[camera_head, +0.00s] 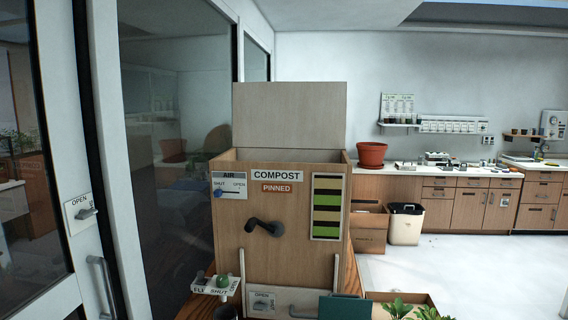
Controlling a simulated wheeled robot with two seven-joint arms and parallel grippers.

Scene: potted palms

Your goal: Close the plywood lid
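The plywood lid (289,115) is a pale grey-brown board standing upright at the back of the wooden compost box (230,262). The box front carries a COMPOST label (277,176), a red PINNED tag (277,188), an AIR slider plate (229,186), a striped panel (327,207) and a black crank handle (264,228). Neither of my grippers is in view.
A glass door frame (110,170) stands close on the left. A terracotta pot (371,155) stands behind right. The floor at right is clear.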

